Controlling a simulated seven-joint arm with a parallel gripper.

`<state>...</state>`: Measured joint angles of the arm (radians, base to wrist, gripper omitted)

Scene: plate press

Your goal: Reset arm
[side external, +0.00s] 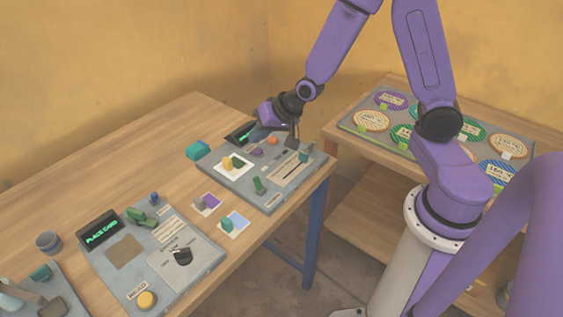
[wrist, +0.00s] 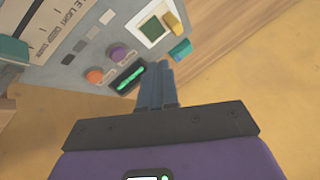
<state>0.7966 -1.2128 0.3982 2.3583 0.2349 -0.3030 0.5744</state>
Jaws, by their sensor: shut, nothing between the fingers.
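My arm reaches over the far end of the wooden table. My gripper (wrist: 157,75) is shut and empty, its fingers pressed together in the wrist view. In the side external view my gripper (side external: 288,125) hangs at the far back panel (side external: 225,172), and the arm hides its exact fingertips. In the wrist view the fingertips lie beside the small green-lit display (wrist: 128,77); I cannot tell whether they touch the panel. A purple knob (wrist: 118,52) and an orange knob (wrist: 95,76) sit next to the display.
A tray (side external: 352,122) of round labelled plates is on the right shelf. A grey cup (side external: 49,242) stands left.

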